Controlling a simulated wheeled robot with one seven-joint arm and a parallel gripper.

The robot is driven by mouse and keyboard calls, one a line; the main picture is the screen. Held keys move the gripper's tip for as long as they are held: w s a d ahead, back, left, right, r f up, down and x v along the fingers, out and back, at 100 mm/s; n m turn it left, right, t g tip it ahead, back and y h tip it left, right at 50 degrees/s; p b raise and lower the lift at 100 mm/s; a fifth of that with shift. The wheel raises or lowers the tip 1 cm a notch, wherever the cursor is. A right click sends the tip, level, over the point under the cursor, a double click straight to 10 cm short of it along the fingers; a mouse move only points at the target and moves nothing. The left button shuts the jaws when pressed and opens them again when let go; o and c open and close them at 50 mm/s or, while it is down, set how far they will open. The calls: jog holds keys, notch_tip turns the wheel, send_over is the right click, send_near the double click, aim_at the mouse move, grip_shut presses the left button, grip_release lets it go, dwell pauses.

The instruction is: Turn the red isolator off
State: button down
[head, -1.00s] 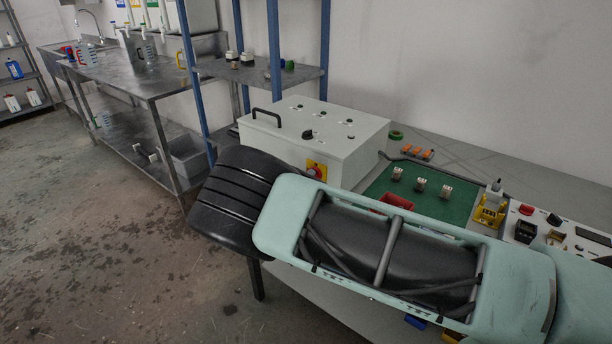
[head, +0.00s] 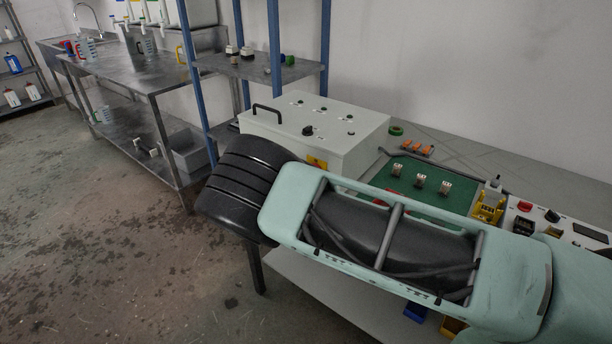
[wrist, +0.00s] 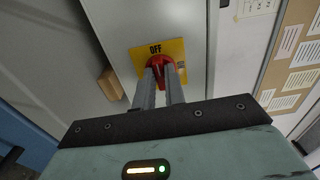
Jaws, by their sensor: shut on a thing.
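The red isolator (wrist: 158,61) is a red rotary knob on a yellow plate (wrist: 176,50) marked OFF, fixed to the front of a pale grey cabinet. In the wrist view my gripper (wrist: 163,76) is shut on the red knob, one finger on each side. The fingers partly cover the knob, so its exact angle is hard to tell. In the head view only the top of the yellow plate (head: 317,162) shows above my arm. The knob and my fingertips are hidden there.
The cabinet (head: 315,133) stands on a bench and has a black handle and small knobs on top. To its right are a green board (head: 440,188), a yellow holder (head: 488,206) and a white control panel. A steel table (head: 145,75) stands at the left.

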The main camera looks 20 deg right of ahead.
jog(key=c, duration=1.5)
grip_release()
jog(key=shift+o, duration=0.2)
jog(key=b+v, duration=0.3)
jog(key=v, duration=1.4)
jog(key=shift+s+a+b, duration=0.15)
jog(key=shift+a+b, duration=0.05)
jog(key=shift+b, duration=0.1)
jog(key=s+d+m+g+y, duration=0.3)
jog(key=s+d+m+g, duration=0.25)
jog(key=m, duration=0.25)
jog(key=s+d+r+m+g+y, duration=0.1)
jog(key=s+r+m+y, duration=0.3)
jog(key=s+m, duration=0.5)
jog(key=s+d+r+m+g+y, duration=0.1)
jog(key=s+r+m+y, duration=0.3)
jog(key=s+m, duration=0.5)
jog(key=s+d+r+m+g+y, duration=0.1)
jog(key=s+r+m+g+y, duration=0.2)
jog(key=s+m, duration=0.5)
jog(key=shift+s+r+m+y, duration=0.4)
jog(key=shift+r+m+y, duration=0.2)
jog(key=shift+r+m, duration=0.25)
